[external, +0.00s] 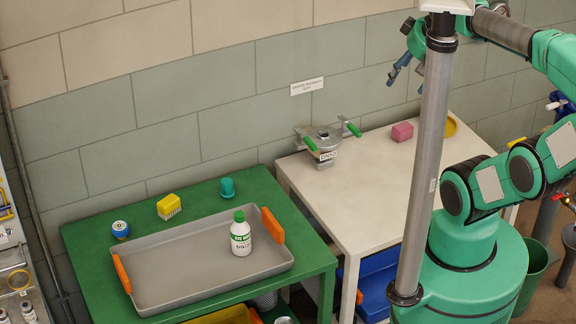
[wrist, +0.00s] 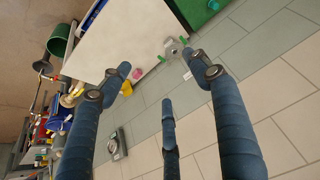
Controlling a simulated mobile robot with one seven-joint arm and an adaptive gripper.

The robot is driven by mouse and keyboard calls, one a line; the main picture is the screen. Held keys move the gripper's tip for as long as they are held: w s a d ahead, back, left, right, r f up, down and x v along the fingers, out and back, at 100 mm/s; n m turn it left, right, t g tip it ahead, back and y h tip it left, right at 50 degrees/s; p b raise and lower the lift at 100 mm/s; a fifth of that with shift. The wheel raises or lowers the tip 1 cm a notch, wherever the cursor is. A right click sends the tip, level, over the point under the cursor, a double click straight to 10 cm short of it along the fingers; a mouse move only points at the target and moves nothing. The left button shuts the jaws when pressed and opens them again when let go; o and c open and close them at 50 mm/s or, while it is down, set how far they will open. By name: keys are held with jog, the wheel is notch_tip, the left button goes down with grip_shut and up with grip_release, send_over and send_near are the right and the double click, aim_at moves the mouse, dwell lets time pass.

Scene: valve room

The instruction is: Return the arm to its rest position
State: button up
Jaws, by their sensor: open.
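My gripper (external: 405,68) is raised in front of the tiled wall, above the back of the white table, partly hidden by the grey column. Its blue fingers are spread and empty. In the wrist view my gripper (wrist: 160,85) shows its three fingers wide apart with nothing between them. The arm is bent, reaching up and over from the green base at the right. No object touches the fingers.
The white table (external: 370,184) carries a metal fitting with green handles (external: 325,144) and a pink block (external: 402,131). The green table (external: 96,240) holds a grey tray (external: 170,270) with a green-capped bottle (external: 241,236). A green bin (external: 533,270) stands at right.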

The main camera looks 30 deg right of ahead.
jog(key=shift+f, duration=0.1)
notch_tip(320, 180, down, 4)
jog(key=b, duration=0.4)
